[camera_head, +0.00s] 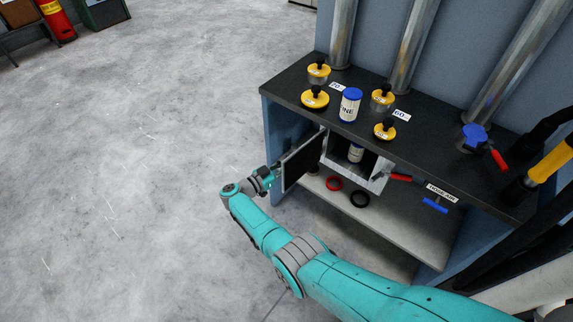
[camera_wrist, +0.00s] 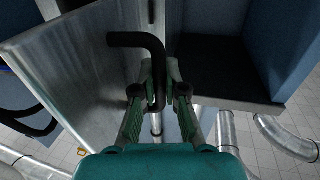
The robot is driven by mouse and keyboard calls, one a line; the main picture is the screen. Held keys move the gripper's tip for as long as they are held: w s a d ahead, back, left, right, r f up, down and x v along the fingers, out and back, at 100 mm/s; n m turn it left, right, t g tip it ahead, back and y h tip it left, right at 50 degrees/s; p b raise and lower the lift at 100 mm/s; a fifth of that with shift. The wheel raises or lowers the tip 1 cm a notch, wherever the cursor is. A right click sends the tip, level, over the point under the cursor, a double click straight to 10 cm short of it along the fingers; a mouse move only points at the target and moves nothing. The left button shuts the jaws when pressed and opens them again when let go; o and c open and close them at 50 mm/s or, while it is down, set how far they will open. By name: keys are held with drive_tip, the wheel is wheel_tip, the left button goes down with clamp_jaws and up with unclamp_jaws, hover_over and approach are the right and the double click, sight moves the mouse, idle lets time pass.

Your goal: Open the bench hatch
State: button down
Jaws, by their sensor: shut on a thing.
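The bench hatch door (camera_head: 303,160) stands swung out to the left of the hatch box (camera_head: 380,180), so the opening is exposed. A small pale canister (camera_head: 356,153) stands inside the box. In the wrist view the door is a grey metal panel (camera_wrist: 70,62) with a black bent handle (camera_wrist: 138,40). My gripper (camera_wrist: 159,88) is shut on the handle, one finger on each side. In the head view my gripper (camera_head: 274,176) is at the door's outer left side, and the door partly hides its fingers and the handle.
The dark bench top (camera_head: 425,155) carries several yellow knobbed caps and a blue-lidded canister (camera_head: 350,105). A red ring (camera_head: 334,184) and a black ring (camera_head: 360,199) lie on the lower shelf (camera_head: 420,228). A red-handled valve (camera_head: 400,177) is right of the box. Open floor (camera_head: 150,150) lies left.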

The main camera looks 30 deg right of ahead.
drive_tip(key=c, duration=1.5)
unclamp_jaws()
drive_tip(key=shift+a, duration=0.15)
drive_tip(key=s+a, duration=0.1)
drive_tip(key=a, duration=1)
drive_tip(key=shift+s+a, duration=0.15)
drive_tip(key=shift+a, duration=0.2)
drive_tip(key=shift+a, duration=0.1)
